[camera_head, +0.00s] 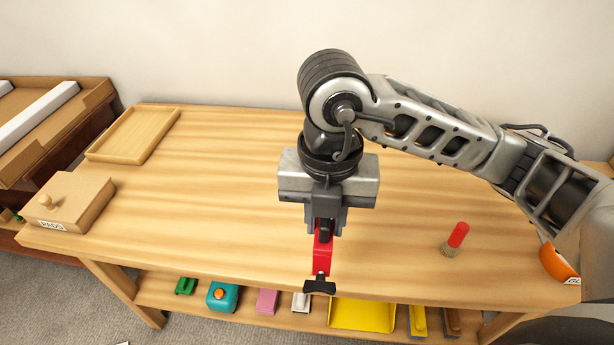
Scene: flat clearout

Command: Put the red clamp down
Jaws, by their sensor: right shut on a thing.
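The red clamp (322,258) has a red body and a black handle at its lower end. My right gripper (325,232) is shut on the clamp's upper part, over the front part of the wooden table (220,190). The clamp hangs down from the jaws, and its black handle overlaps the table's front edge in the picture. I cannot tell whether the clamp touches the tabletop. The gripper hides the clamp's upper end. My left gripper is not in view.
A wooden tray (100,153) and a labelled box (68,203) are at the left. Several items, including a yellow tray (362,314), sit on the lower shelf. The table's left middle is clear.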

